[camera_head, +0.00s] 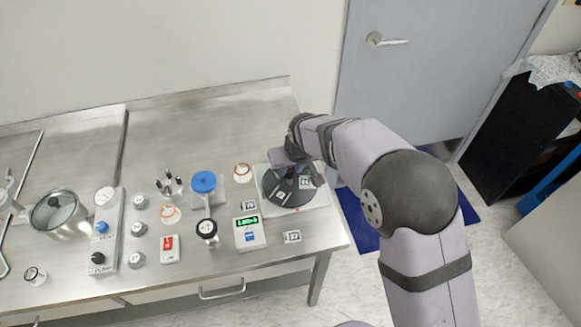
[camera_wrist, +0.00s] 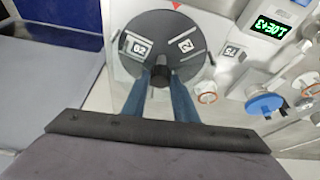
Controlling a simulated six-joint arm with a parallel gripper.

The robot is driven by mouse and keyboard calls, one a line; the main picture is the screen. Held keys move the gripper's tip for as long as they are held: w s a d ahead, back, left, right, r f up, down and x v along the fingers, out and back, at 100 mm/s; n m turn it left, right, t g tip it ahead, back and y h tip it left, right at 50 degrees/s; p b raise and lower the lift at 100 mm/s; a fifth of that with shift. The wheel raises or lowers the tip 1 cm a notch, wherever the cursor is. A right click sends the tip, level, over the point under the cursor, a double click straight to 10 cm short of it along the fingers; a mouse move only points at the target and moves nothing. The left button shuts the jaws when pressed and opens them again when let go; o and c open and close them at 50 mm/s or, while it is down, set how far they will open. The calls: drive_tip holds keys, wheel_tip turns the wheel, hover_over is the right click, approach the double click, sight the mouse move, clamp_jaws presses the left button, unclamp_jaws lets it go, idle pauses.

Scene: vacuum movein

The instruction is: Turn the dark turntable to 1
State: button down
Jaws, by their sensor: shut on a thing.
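The dark turntable (camera_head: 275,190) is a black disc on a light square plate (camera_head: 318,197) at the right end of the steel bench. In the wrist view the turntable (camera_wrist: 160,25) carries white number labels, one like 62 or 02 at the left and one like 2 at the right. A red pointer (camera_wrist: 177,5) sits on the plate at the disc's edge, nearer the right label than the left. My gripper (camera_wrist: 160,76) is shut on the dark central knob (camera_wrist: 161,69), with a blue-grey finger on each side. My arm hides part of the disc in the head view.
A device with a green display (camera_head: 247,220) stands left of the turntable. Further left are a blue-topped stand (camera_head: 204,183), a black-topped post (camera_head: 207,229), a red switch (camera_head: 170,247) and a lidded pot (camera_head: 60,213). The bench's back is clear.

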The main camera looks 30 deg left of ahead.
drive_tip(key=shift+w+f+n+g+y+b, duration=0.1)
drive_tip(key=shift+n+g+y+b, duration=0.45)
drive_tip(key=shift+n, duration=0.85)
drive_tip(key=shift+w+d+n+g+b, duration=0.15)
drive_tip(key=shift+n+g+b, duration=0.3)
drive_tip(key=shift+n+b, duration=1.15)
drive_tip(key=shift+w+n+g+b, duration=0.15)
drive_tip(key=shift+n+g+b, duration=0.55)
drive_tip(key=shift+n, duration=1.5)
drive_tip(key=shift+w+r+n+g+h+p, duration=0.1)
drive_tip(key=shift+n+g+h+p, duration=0.3)
drive_tip(key=shift+n+p, duration=0.65)
drive_tip(key=shift+w+r+n+g+h+p, duration=0.1)
drive_tip(key=shift+n+g+p, duration=0.55)
drive_tip(key=shift+n, duration=0.7)
drive_tip(key=n+p, duration=0.2)
drive_tip(key=p, duration=0.1)
drive_tip(key=shift+a+n+g+h+p, duration=0.2)
drive_tip(key=shift+n+g+h+p, duration=0.1)
drive_tip(key=shift+g+h, duration=0.05)
drive_tip(key=shift+f+n+p, duration=0.15)
drive_tip(key=shift+n+p, duration=0.45)
drive_tip(key=shift+p, duration=0.25)
drive_tip(key=c, duration=1.4)
unclamp_jaws()
